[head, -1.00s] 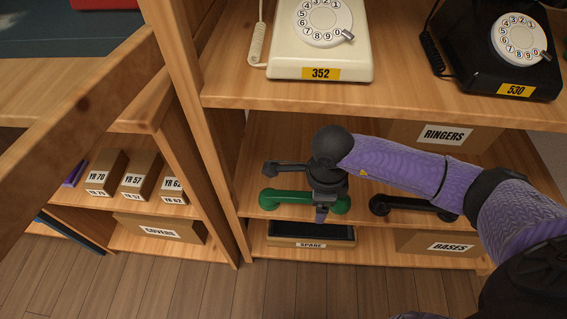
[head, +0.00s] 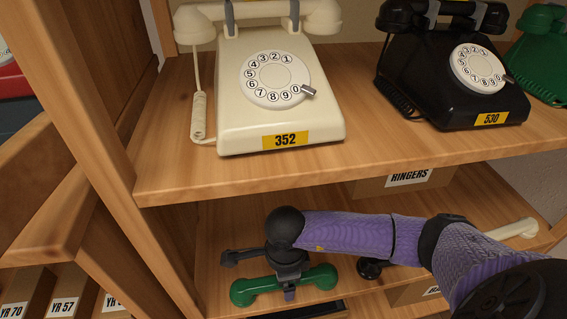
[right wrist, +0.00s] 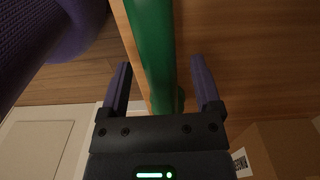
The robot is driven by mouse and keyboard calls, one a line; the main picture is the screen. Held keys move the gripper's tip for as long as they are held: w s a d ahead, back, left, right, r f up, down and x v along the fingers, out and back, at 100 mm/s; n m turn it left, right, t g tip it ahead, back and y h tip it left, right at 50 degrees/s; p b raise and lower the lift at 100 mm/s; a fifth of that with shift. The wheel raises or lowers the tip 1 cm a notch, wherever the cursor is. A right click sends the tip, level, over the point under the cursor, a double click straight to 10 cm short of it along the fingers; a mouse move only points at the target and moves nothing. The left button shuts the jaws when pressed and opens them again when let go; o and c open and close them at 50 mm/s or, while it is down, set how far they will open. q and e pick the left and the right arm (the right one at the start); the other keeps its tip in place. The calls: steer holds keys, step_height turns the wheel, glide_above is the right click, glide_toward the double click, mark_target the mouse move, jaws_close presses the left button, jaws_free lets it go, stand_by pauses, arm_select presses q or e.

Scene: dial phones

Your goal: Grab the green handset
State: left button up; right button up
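The green handset (head: 253,289) lies on the lower shelf in the head view, its middle hidden behind my right gripper (head: 289,293). In the right wrist view the green handset (right wrist: 152,45) runs between the two fingers of my right gripper (right wrist: 160,82). The fingers are apart, one on each side of the handset, with a visible gap to it. My left gripper is in neither view.
A cream phone (head: 280,110) and a black phone (head: 455,85) stand on the upper shelf, with a green phone (head: 540,60) at right. A black handset (head: 368,269) lies partly behind my arm. A cream handset (head: 515,229) and a RINGERS box (head: 405,180) are further right.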

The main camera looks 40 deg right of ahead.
jaws_close()
steer(key=shift+r, duration=0.1)
